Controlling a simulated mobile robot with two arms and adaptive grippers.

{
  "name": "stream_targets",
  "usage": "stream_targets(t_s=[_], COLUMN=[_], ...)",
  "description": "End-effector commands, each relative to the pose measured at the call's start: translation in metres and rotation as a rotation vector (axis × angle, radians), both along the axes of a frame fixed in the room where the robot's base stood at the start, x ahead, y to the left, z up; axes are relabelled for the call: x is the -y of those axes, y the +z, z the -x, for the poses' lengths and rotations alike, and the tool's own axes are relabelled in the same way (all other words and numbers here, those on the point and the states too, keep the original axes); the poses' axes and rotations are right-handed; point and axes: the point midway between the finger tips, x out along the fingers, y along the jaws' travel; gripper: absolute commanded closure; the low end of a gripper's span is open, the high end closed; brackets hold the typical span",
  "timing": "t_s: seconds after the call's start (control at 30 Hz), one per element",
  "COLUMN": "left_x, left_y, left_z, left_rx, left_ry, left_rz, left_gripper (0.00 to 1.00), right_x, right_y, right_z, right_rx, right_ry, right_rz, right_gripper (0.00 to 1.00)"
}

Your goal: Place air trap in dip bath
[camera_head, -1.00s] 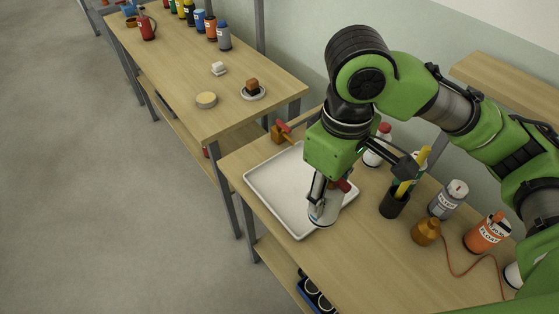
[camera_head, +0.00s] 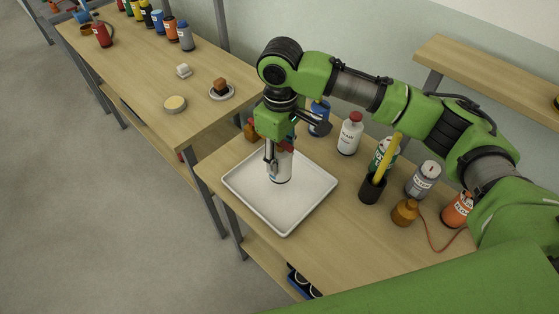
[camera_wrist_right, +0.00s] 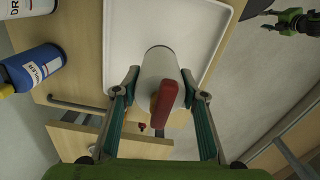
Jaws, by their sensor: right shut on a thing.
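The air trap appears to be the white cylinder with a red part on top (camera_head: 281,173); its red part faces the camera in the right wrist view (camera_wrist_right: 157,65). My right gripper (camera_head: 273,165) is shut on it, one finger on each side in the wrist view (camera_wrist_right: 163,93). The shallow white tray (camera_head: 268,209), apparently the dip bath, lies below on the table. The cylinder is upright over the tray; whether it touches the floor of the tray I cannot tell. A green and black part, apparently my left gripper (camera_wrist_right: 292,22), shows small in the wrist view.
Behind the tray stand a blue bottle (camera_head: 319,118) and a white bottle with a red cap (camera_head: 350,133). To the right are a dark cup (camera_head: 372,188), a grey bottle (camera_head: 423,180) and a brown jar (camera_head: 405,212). The table front is clear.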

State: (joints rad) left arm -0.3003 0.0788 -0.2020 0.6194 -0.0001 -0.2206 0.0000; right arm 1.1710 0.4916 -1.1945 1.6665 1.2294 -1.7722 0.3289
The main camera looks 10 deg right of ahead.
Motion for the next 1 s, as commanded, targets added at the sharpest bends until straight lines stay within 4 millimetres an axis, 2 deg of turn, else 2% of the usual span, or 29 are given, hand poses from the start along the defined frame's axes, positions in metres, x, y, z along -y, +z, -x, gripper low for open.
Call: stream_targets(t_s=[0.17,0.4,0.73,0.77,0.8,0.83,1.0], left_x=[-0.001,-0.002,-0.002,-0.002,-0.002,-0.002,-0.002], left_y=[0.004,0.013,0.014,0.014,0.013,0.013,0.013], left_z=[-0.002,-0.003,-0.002,-0.002,-0.002,-0.002,-0.002], left_rx=[0.004,0.005,0.004,0.004,0.004,0.004,0.004], left_ry=[0.001,0.002,0.002,0.002,0.002,0.002,0.002], left_rz=[0.000,-0.002,-0.002,-0.002,-0.002,-0.002,-0.002], left_gripper=[0.60,0.60,0.60,0.60,0.60,0.60,0.60], right_x=[0.000,0.000,0.000,0.000,0.000,0.000,0.000], right_y=[-0.012,-0.039,-0.042,-0.043,-0.043,-0.043,-0.043], right_z=[-0.009,-0.008,-0.007,-0.007,-0.007,-0.008,-0.007], right_rx=[-0.001,0.001,-0.001,-0.001,0.000,0.001,0.001], right_ry=[0.000,0.001,0.000,0.000,0.000,0.000,0.000], right_rz=[0.001,0.001,0.001,0.001,0.001,0.001,0.001], right_gripper=[0.85,0.85,0.85,0.58,0.48,0.44,0.44])
